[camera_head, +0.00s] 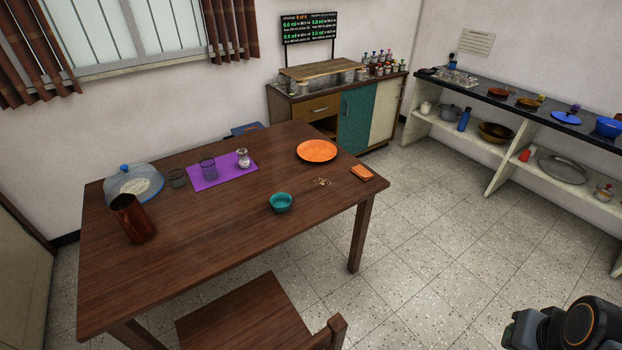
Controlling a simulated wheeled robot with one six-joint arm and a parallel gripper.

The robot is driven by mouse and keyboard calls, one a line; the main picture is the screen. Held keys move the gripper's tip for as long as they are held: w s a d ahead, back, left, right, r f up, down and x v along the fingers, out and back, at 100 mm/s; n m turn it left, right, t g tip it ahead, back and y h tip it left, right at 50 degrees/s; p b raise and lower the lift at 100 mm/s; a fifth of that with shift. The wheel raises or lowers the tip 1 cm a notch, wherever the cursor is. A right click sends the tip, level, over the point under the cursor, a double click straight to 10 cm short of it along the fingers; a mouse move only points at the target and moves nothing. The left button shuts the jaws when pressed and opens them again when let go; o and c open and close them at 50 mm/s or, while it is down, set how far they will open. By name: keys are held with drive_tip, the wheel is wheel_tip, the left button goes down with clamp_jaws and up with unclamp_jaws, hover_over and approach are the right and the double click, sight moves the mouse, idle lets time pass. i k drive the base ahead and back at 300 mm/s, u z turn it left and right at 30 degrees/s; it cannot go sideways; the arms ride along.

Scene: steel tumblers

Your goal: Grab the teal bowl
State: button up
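The teal bowl (281,202) is small and sits upright on the brown wooden table (200,238), near its front edge and right of the middle. Nothing covers it. A dark part of my arm shows at the bottom right corner, well apart from the table. My gripper's fingers cannot be made out in this view.
On the table are an orange plate (317,150), an orange cloth (362,173), a purple mat (222,178) with glassware, a brown pitcher (133,218) and a clear dome (134,184). A chair (245,318) stands at the front. Floor right of the table is clear.

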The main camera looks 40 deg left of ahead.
sight(281, 202)
drive_tip(key=i, duration=2.6)
drive_tip(key=u, duration=3.85)
drive_tip(key=i, duration=1)
drive_tip(key=u, duration=0.05)
